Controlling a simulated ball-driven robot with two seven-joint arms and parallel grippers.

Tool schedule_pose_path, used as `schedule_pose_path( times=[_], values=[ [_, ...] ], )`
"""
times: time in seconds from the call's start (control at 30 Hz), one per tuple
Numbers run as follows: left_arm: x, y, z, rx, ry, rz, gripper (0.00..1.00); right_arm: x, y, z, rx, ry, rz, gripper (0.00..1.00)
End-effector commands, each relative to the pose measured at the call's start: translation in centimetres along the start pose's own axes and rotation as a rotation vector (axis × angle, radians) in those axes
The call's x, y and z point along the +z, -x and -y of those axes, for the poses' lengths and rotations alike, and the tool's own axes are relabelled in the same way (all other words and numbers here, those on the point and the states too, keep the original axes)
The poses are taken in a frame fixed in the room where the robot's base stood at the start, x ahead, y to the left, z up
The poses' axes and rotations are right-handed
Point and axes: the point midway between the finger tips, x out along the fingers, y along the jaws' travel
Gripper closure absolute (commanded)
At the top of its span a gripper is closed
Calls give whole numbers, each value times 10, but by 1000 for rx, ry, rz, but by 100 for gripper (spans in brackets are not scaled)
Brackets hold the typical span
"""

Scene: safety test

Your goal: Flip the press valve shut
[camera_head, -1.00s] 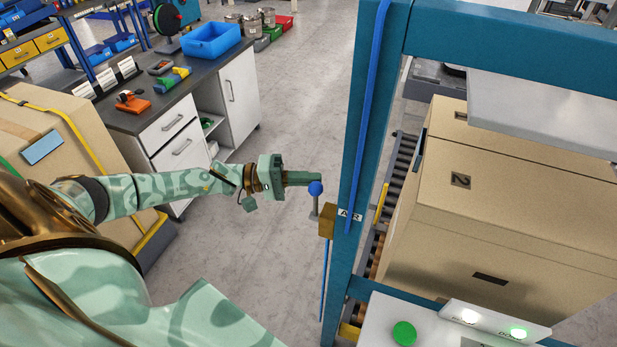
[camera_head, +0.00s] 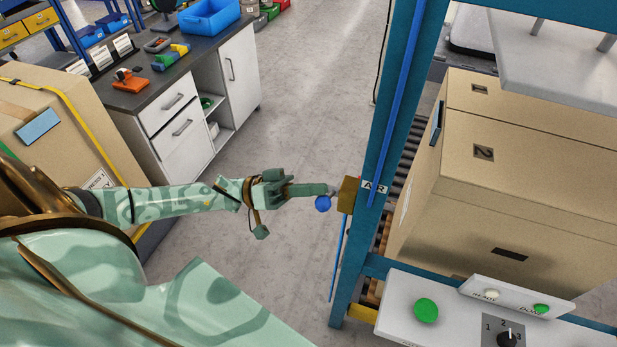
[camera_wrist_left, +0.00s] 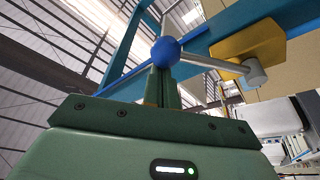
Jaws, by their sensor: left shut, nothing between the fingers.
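The press valve is a brass-coloured block (camera_head: 348,194) on the teal press post, beside the "AIR" label (camera_head: 374,187). Its lever ends in a blue ball knob (camera_head: 323,204), which sits left of the block and slightly low. In the left wrist view the blue knob (camera_wrist_left: 166,51), the grey lever rod (camera_wrist_left: 212,62) and the yellow valve block (camera_wrist_left: 250,50) all show. My left gripper (camera_head: 327,189) is shut and empty, with its fingertips right at the knob and lever; whether they touch cannot be told. My right gripper is not in view.
The teal press post (camera_head: 390,130) stands just right of the valve. A control panel with a green button (camera_head: 426,310) is below right. A large cardboard box (camera_head: 520,190) sits inside the press. A workbench (camera_head: 150,95) stands at the left; the floor between is clear.

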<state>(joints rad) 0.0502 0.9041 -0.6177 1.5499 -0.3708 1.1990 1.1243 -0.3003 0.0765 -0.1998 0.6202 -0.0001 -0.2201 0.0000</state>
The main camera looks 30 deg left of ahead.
Motion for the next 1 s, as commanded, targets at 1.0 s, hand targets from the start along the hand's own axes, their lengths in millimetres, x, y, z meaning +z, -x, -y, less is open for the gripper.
schedule_pose_path(
  times=[1.0],
  values=[
    [69, 23, 9, 181, -517, 0, 100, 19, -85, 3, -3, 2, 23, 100]
  ],
)
